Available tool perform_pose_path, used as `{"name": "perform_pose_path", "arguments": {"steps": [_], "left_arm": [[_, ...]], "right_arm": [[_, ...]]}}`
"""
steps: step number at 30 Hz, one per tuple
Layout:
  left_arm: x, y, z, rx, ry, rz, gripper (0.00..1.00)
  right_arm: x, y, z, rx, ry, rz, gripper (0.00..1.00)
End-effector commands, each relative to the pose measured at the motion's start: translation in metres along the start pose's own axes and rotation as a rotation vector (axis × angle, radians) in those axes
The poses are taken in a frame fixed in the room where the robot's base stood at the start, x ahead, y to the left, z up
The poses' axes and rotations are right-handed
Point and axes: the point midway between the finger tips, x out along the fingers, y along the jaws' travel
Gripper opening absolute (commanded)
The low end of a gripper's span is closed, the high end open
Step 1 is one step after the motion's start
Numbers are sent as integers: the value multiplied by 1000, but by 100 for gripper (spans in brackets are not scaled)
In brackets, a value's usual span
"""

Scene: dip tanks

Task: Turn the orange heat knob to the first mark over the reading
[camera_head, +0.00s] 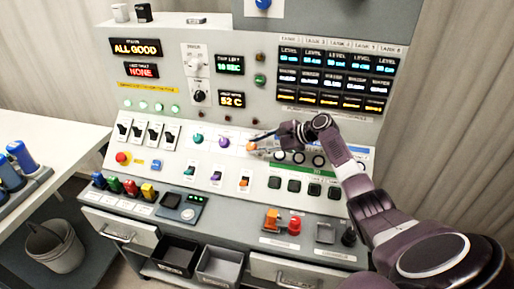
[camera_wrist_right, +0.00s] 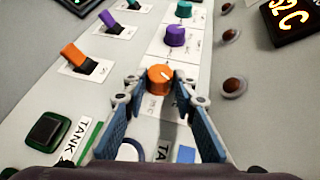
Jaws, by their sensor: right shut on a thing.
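The orange heat knob (camera_head: 251,146) is on the sloped panel, rightmost in a row with a teal and a purple knob. In the right wrist view the orange knob (camera_wrist_right: 160,77) shows a pale pointer line on its top. My right gripper (camera_head: 262,143) reaches in from the right and is shut on the orange knob. Its two blue-padded fingers (camera_wrist_right: 160,92) stand on either side of the knob. The lit reading "52 C" (camera_head: 232,100) is on the upright panel above. The marks around the knob are too small to read. My left gripper is not in view.
The purple knob (camera_wrist_right: 175,36) and an orange rocker switch (camera_wrist_right: 82,58) are close by. Dark round buttons (camera_wrist_right: 235,86) sit at the panel's right in the wrist view. Green-framed tank buttons (camera_head: 294,186) lie below my right arm. Two open bins (camera_head: 219,266) stand low in front.

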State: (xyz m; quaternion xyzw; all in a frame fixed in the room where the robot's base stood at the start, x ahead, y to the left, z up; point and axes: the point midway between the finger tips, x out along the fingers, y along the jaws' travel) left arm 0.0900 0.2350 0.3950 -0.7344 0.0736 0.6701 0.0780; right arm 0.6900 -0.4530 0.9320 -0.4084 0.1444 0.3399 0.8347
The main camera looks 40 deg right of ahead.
Motion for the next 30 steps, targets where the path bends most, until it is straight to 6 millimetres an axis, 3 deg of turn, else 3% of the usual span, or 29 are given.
{"name": "perform_pose_path", "arguments": {"steps": [15, 16, 20, 30], "left_arm": [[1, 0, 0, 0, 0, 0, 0], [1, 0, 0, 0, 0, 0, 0], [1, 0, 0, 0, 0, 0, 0], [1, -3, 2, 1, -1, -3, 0]], "right_arm": [[1, 0, 1, -11, -2, 20, 1], [1, 0, 1, -10, -2, 20, 26], [1, 0, 1, -10, -1, 20, 41], [-2, 0, 0, -11, 0, 18, 43]]}}
